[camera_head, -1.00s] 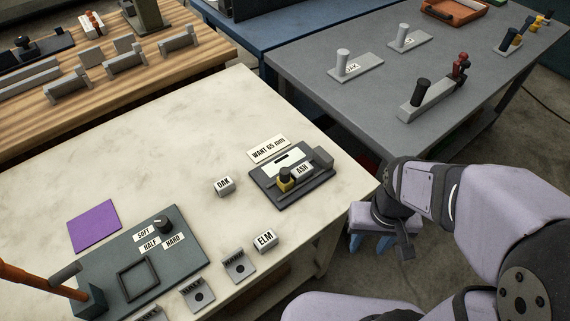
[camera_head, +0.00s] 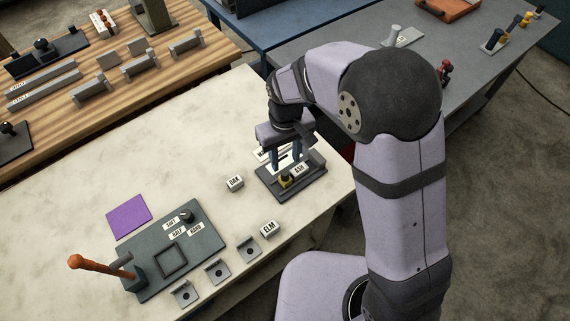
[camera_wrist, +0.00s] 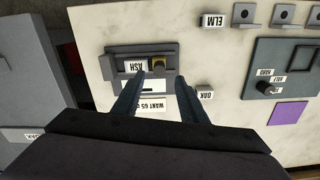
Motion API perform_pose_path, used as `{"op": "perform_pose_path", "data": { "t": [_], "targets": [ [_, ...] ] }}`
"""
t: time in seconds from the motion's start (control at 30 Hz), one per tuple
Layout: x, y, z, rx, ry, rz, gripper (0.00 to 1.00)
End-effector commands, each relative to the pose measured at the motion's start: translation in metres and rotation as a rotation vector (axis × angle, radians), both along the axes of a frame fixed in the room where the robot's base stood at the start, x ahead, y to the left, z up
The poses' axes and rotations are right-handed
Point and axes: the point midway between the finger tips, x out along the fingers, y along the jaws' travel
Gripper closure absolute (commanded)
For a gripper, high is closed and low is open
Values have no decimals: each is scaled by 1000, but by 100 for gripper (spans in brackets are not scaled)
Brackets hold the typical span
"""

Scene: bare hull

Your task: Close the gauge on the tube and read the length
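The gauge (camera_head: 312,188) is a dark plate on the pale table with a grey end block and a black-and-yellow sliding knob (camera_head: 285,181). The tube labelled ASH (camera_head: 299,170) lies in it beside the knob. In the wrist view the gauge (camera_wrist: 112,62), the ASH tube (camera_wrist: 136,66) and the knob (camera_wrist: 158,62) show upside down. A pale strip on the gauge shows no readable value. My gripper (camera_head: 286,164) is above the gauge. Its two blue fingers are open and empty in the wrist view (camera_wrist: 157,90), apart from the knob. The WANT 65 card (camera_wrist: 149,106) is partly hidden.
OAK (camera_head: 235,182) and ELM (camera_head: 269,229) blocks stand left of and in front of the gauge. Farther left are a plate with a square frame (camera_head: 190,236), an orange-handled lever (camera_head: 95,265), a purple square (camera_head: 128,214) and several small grey brackets. The table's back area is clear.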

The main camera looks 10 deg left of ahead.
Motion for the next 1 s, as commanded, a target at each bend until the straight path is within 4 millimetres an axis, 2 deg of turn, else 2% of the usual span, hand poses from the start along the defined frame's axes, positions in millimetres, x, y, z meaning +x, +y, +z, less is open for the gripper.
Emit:
{"op": "perform_pose_path", "data": {
  "t": [0.07, 0.37, 0.8, 1.0],
  "targets": [
    [8, 5, 6, 9, -15, 9, 61],
    [4, 2, 0, 1, -1, 33, 61],
    [4, 1, -49, 0, 0, 32, 61],
    [4, 2, -64, 1, -1, 32, 61]
  ]
}}
